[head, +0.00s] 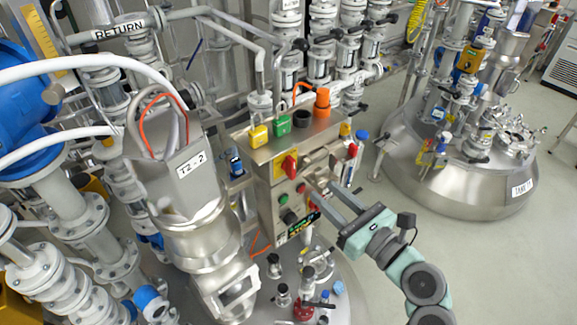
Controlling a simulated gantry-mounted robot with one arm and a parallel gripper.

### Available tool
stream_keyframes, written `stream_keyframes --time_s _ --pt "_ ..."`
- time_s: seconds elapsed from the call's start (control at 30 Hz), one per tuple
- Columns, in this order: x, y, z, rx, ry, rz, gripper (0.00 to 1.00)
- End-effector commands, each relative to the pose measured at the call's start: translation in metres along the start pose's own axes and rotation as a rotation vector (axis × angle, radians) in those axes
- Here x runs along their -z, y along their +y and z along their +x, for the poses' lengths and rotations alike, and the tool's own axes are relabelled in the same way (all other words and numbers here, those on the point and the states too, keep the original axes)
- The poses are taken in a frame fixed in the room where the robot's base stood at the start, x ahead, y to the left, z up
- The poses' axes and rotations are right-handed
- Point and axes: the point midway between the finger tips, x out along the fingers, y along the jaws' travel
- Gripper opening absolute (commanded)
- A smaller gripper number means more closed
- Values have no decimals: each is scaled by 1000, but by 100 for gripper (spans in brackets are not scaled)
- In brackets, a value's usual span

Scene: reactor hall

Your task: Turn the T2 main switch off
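A steel control box (265,190) stands in the middle of the head view. A red rotary switch on a yellow plate (286,164) sits near the top of its front face. It looks like the main switch; any label on it is too small to read. My gripper (320,183) is just right of the box, with its two long fingers apart and nothing visible between them. The fingertips are lower and to the right of the red switch and seem apart from it. Their exact distance to the box face is hard to judge.
Buttons (289,217) and a small display (302,225) sit lower on the box. Yellow, green, black and orange (322,102) parts top it. A steel housing labelled T2-2 (190,185) stands close on the left. Another tank (465,180) is at right; open floor lies before it.

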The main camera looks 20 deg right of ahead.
Motion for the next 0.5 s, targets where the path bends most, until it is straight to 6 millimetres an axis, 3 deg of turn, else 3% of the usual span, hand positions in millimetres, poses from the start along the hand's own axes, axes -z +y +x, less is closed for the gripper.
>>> stream_keyframes --time_s 0.17,0.5 --pt "-1 4 13 -17 5 8 34" --pt "-1 4 76 -15 5 5 34"
